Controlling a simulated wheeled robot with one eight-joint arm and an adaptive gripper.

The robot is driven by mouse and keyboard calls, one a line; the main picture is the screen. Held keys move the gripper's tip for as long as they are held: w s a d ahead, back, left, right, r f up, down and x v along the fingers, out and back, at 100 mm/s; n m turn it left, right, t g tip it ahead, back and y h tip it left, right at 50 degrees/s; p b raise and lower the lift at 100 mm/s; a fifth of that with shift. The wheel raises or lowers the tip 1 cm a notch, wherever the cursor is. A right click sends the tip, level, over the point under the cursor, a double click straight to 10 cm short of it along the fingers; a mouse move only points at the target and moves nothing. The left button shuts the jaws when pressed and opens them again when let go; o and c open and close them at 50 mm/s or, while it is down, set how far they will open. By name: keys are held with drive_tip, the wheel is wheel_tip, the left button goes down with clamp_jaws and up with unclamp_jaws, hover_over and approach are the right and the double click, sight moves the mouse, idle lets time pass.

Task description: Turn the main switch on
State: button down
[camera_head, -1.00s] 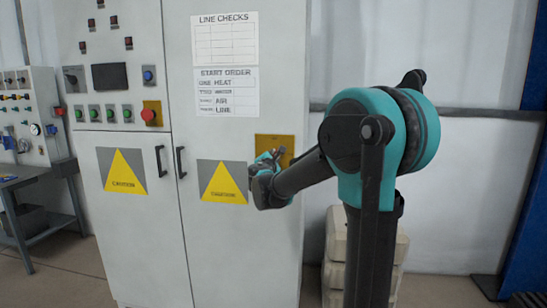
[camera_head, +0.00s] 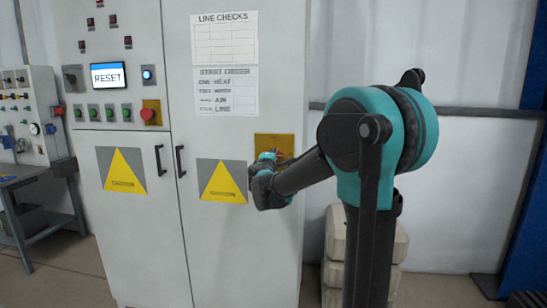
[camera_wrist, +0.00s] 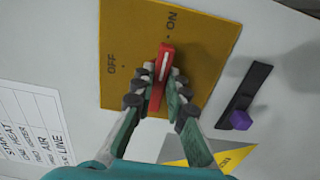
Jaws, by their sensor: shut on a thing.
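The main switch is a red handle (camera_wrist: 164,62) on a yellow-brown plate (camera_wrist: 122,50) marked OFF and ON. In the wrist view, the handle's far end points to the dot beside ON. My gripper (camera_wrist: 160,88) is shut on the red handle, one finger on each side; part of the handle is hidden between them. In the head view, my gripper (camera_head: 268,172) is at the lower left of the plate (camera_head: 280,142) on the right cabinet door, and the handle is mostly hidden. The panel screen (camera_head: 108,75) is lit and reads RESET. The blue button (camera_head: 148,75) glows.
In the wrist view, a black slotted piece with a purple knob (camera_wrist: 240,119) lies right of the plate. Caution signs (camera_head: 222,182) and black door handles (camera_head: 180,162) are on the cabinet. Pale stacked blocks (camera_head: 335,262) stand right of it.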

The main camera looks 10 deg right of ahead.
idle(0.4)
drive_tip(key=c, duration=1.5)
unclamp_jaws()
drive_tip(key=shift+c, duration=0.2)
drive_tip(key=shift+s, duration=0.1)
drive_tip(key=v, duration=1.1)
drive_tip(key=shift+s, duration=0.35)
drive_tip(key=shift+a, duration=0.1)
